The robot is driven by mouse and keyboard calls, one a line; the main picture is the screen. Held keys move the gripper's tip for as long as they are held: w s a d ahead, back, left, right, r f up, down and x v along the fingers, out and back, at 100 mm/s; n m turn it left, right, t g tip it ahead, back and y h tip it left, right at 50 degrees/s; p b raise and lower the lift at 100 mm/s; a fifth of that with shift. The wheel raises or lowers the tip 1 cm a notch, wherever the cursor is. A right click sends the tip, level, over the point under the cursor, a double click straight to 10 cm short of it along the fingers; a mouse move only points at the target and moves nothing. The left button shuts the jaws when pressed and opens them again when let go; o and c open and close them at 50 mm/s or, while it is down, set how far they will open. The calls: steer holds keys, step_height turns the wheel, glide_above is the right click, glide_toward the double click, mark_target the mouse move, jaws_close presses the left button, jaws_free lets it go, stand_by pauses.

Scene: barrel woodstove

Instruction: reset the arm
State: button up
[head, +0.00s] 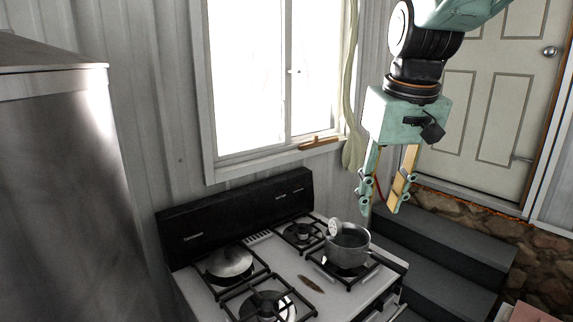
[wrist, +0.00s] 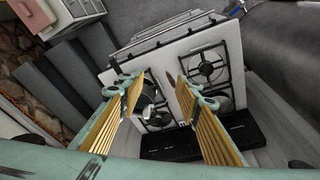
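My gripper (head: 378,205) hangs from my arm at the upper right of the head view, fingers pointing down. Its two fingers are apart and nothing shows between them. It is above and a little right of the pot on the stove, not touching it. In the wrist view my gripper (wrist: 155,83) is also open, with the stove below. The grey pot (head: 347,246) stands on the right front burner, with a light utensil head at its rim. In the wrist view the pot is mostly hidden behind a finger.
The white stove (head: 265,262) has a black backsplash (head: 240,217) and several burners. A metal cylinder (head: 65,190) stands at the left. A window (head: 275,80) is behind the stove. Dark steps (head: 445,240) lead to a door (head: 490,110) at the right. Air around my gripper is clear.

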steer(key=s+f+b, duration=0.2)
steer(key=s+f, duration=0.2)
steer(key=s, duration=1.1)
steer(key=s+d+f+m+t+b, duration=0.1)
steer(key=s+f+b, duration=0.2)
steer(key=s, duration=1.2)
step_height(320, 180, down, 2)
steer(key=shift+s+m, duration=0.3)
steer(key=shift+s, duration=0.05)
